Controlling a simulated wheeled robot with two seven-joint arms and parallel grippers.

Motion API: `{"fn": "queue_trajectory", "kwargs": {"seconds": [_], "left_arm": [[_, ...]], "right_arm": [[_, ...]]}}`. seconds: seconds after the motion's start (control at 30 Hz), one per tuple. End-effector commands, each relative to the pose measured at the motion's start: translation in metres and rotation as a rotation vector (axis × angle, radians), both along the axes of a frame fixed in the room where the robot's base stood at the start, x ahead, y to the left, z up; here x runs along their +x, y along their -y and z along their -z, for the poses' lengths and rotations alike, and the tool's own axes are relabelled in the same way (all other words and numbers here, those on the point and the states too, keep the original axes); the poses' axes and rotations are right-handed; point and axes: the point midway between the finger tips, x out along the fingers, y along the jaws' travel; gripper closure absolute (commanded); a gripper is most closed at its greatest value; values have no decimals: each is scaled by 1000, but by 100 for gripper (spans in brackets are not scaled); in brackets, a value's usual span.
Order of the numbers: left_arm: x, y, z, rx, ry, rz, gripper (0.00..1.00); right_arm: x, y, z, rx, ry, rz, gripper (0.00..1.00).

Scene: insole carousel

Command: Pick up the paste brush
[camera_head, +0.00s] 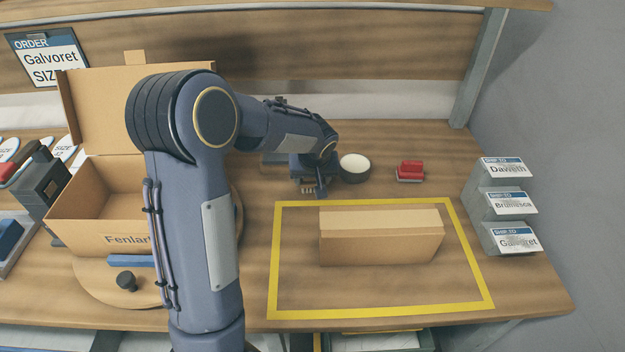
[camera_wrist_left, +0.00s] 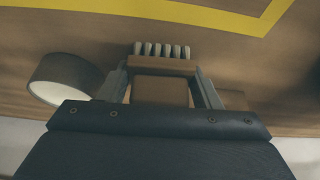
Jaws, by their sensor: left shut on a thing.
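The paste brush (camera_wrist_left: 161,64) has a brown wooden body and a row of pale bristle tufts. It sits between the two fingers of my left gripper (camera_wrist_left: 162,75), which is shut on it. In the head view the bristles (camera_head: 307,190) show just under my left gripper (camera_head: 316,188), near the back of the bench. The rest of the brush is hidden by the gripper and wrist. The round paste pot (camera_head: 354,166) with a pale top stands just right of the gripper; it also shows in the left wrist view (camera_wrist_left: 62,80). My right gripper is out of view.
A closed carton (camera_head: 380,248) lies inside the yellow outline (camera_head: 275,270). A red-handled stamp (camera_head: 410,171) is right of the pot. Ship-to label stands (camera_head: 506,206) are at the right edge. An open box (camera_head: 110,212) stands on the round turntable (camera_head: 100,288) at left, partly behind my arm.

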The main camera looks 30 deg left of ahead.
Motion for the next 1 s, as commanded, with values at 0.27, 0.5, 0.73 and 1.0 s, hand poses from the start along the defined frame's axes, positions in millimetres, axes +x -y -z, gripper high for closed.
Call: {"fn": "queue_trajectory", "kwargs": {"seconds": [0.27,0.5,0.73,1.0], "left_arm": [[1,0,-16,-1,4,-2,65],[-20,9,-58,-2,9,3,65],[-68,28,-100,-3,7,5,65],[-116,46,-123,-1,3,1,65]], "right_arm": [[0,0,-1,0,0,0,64],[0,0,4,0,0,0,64],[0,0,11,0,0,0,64],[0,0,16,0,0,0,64]]}}
